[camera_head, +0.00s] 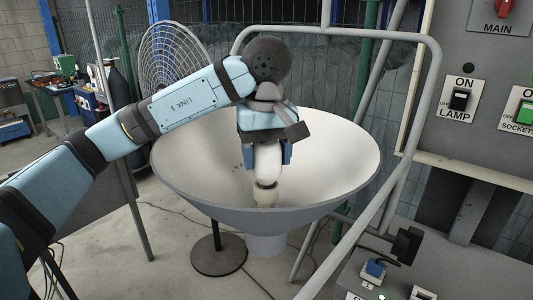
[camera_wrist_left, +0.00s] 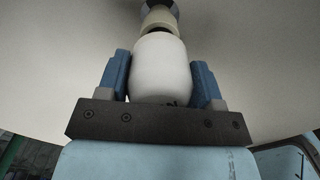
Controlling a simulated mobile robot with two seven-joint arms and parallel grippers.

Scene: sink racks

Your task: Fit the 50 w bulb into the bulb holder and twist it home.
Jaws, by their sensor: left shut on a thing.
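My left gripper (camera_head: 268,156) comes down from above into a wide lamp bowl. It is shut on the white bulb (camera_head: 267,166), with one blue finger on each side. The bulb points down, roughly upright, over the cream bulb holder (camera_head: 265,193) at the bottom of the bowl. In the left wrist view the bulb (camera_wrist_left: 160,72) sits between the blue fingers, and its narrow end meets the holder (camera_wrist_left: 159,18). I cannot tell how deep the bulb sits. No wattage marking is readable. My right gripper is not in view.
The lamp bowl (camera_head: 335,165) surrounds the gripper, with its rim close to my arm. A grey tube frame (camera_head: 416,110) stands around its right side. Panels with a lamp switch (camera_head: 459,99) and a sockets switch (camera_head: 525,113) are at right.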

